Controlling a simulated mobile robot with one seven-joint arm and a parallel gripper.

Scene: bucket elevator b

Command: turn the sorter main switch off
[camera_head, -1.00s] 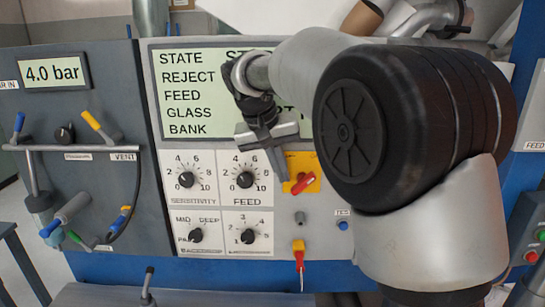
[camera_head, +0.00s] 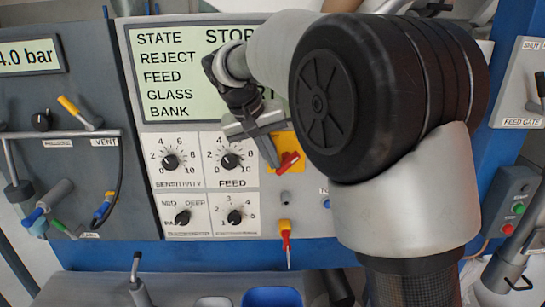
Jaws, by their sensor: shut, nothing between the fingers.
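The sorter main switch is a red rotary handle (camera_head: 289,162) on a yellow plate (camera_head: 297,141), on the grey panel below the display in the head view. The handle lies diagonally, its right end higher. My gripper (camera_head: 272,161) is shut and empty, pointing down just left of the handle and overlapping the plate's left edge. I cannot tell whether the fingertips touch the handle. The display (camera_head: 180,75) reads STATE STOP above REJECT, FEED, GLASS and BANK; my arm hides its right part.
Several black knobs, including sensitivity (camera_head: 170,162) and feed (camera_head: 230,161), sit left of the switch. A red-and-yellow key-like piece (camera_head: 286,232) hangs below. A green and red button box (camera_head: 515,207) is at right. A blue bin (camera_head: 272,297) stands below the panel.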

